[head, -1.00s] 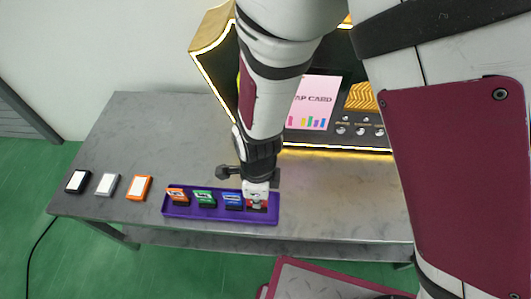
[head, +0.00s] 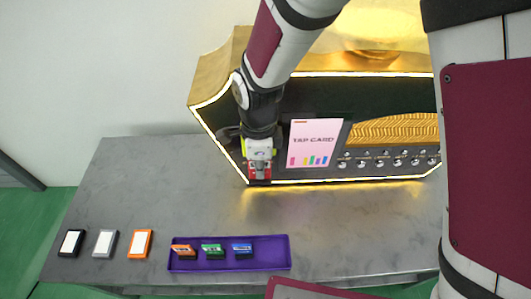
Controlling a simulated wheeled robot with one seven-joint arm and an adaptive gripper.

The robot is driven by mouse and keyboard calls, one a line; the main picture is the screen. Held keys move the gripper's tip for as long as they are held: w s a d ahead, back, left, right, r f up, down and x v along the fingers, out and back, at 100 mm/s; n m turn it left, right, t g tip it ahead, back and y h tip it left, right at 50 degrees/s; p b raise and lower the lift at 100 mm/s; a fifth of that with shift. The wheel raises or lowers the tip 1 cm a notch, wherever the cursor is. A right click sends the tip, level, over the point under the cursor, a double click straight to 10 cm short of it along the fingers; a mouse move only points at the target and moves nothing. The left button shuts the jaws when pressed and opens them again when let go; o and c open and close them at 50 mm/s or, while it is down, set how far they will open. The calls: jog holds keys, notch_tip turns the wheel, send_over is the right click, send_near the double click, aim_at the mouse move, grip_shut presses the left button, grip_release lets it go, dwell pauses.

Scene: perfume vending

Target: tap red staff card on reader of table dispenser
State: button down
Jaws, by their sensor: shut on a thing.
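My gripper (head: 259,172) is shut on the red staff card (head: 261,170) and holds it upright at the lower left front of the gold table dispenser (head: 215,83). Only part of the card shows below and between the fingers. A pink "TAP CARD" sign (head: 314,143) is on the dispenser's dark front, just right of my gripper. The reader itself I cannot make out; my arm covers the dispenser's left front. Whether the card touches the dispenser I cannot tell.
A purple tray (head: 275,262) holds orange (head: 183,251), green (head: 212,250) and blue (head: 242,250) cards. Black (head: 71,242), grey (head: 105,243) and orange (head: 140,243) white-topped devices lie on the grey table to its left. A row of knobs (head: 385,162) lines the dispenser's front.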

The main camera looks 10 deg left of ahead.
jog(key=shift+w+a+b, duration=0.2)
jog(key=shift+w+a, duration=0.05)
jog(key=shift+w, duration=0.7)
jog(key=shift+w+a+b, duration=0.2)
jog(key=shift+w+a, duration=0.05)
jog(key=shift+w, duration=0.65)
jog(key=shift+w+a+b, duration=0.2)
jog(key=shift+w+a, duration=0.05)
jog(key=shift+w, duration=0.7)
jog(key=shift+w, duration=0.2)
jog(key=s+d+p, duration=0.2)
jog(key=s+p, duration=0.5)
jog(key=s, duration=0.3)
jog(key=shift+s+d+p, duration=0.35)
jog(key=shift+s+p, duration=0.05)
dwell(1.5)
